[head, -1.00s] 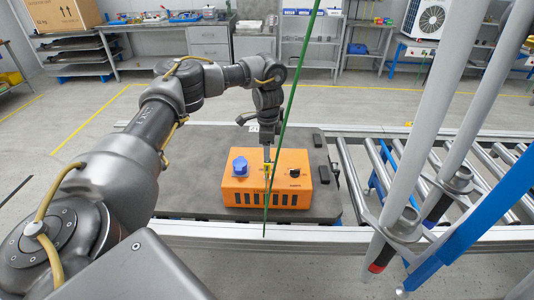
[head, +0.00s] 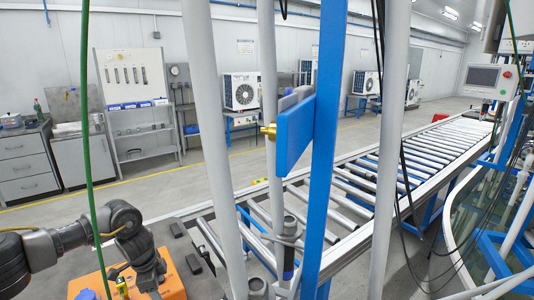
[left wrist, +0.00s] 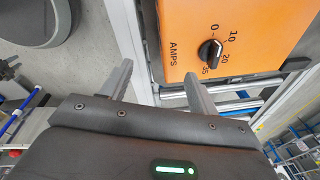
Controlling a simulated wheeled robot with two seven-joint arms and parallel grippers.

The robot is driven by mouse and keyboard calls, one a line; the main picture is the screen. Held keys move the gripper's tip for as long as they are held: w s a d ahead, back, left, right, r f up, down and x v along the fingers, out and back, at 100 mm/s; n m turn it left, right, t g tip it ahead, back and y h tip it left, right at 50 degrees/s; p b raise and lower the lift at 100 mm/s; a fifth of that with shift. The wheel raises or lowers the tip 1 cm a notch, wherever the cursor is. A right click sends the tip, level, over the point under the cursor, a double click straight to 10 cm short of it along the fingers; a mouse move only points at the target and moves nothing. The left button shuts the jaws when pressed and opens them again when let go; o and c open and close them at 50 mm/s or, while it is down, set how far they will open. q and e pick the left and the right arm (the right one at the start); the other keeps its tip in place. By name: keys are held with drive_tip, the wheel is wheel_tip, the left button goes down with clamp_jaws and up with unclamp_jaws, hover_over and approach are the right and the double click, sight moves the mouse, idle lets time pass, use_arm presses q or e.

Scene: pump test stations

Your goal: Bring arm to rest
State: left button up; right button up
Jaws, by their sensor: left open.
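The orange box (head: 173,285) shows at the lower left of the head view, cut off by the bottom edge. A blue knob (head: 87,294) shows on it. In the left wrist view the orange box (left wrist: 240,35) fills the upper right, with a black AMPS dial (left wrist: 209,54). My left arm comes in from the lower left, and its gripper (head: 122,287) is at the box. In the left wrist view my left gripper (left wrist: 158,85) has its two fingers apart, with nothing between them. Whether it touches the box is unclear. My right gripper is out of view.
A roller conveyor (head: 420,150) runs toward the back right. Grey posts and a blue upright (head: 325,130) stand close in front. A green cable (head: 84,130) hangs at left. A control panel (head: 489,80) is at far right. Drawers and shelves line the back wall.

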use_arm(q)
drive_tip(key=s+d+f+m+t+h, duration=0.1)
drive_tip(key=s+d+f, duration=0.15)
drive_tip(key=d, duration=0.45)
drive_tip(key=s+d+f+m+h, duration=0.1)
drive_tip(key=d+f+m, duration=0.1)
drive_tip(key=d+f, duration=0.35)
drive_tip(key=s+d+r+n+t+h, duration=0.1)
drive_tip(key=s+d+n+t+h, duration=0.1)
drive_tip(key=s+d, duration=0.5)
drive_tip(key=s+d+r+n+t+h, duration=0.1)
drive_tip(key=s+d+n+t+h, duration=0.15)
drive_tip(key=d, duration=0.85)
drive_tip(key=s+a+f+n+g+y, duration=0.3)
drive_tip(key=s+a+n+y, duration=0.6)
drive_tip(key=s+a, duration=1.3)
wheel_tip(320, 180, down, 26)
drive_tip(key=s+d+n+g+h, duration=0.1)
drive_tip(key=s+n+g+h, duration=0.1)
drive_tip(key=s+a+f+g, duration=0.1)
drive_tip(key=s+a+f, duration=0.2)
drive_tip(key=s+f, duration=1.2)
drive_tip(key=shift+s+f+m, duration=0.35)
drive_tip(key=shift+s+f, duration=0.05)
drive_tip(key=shift+s, duration=0.55)
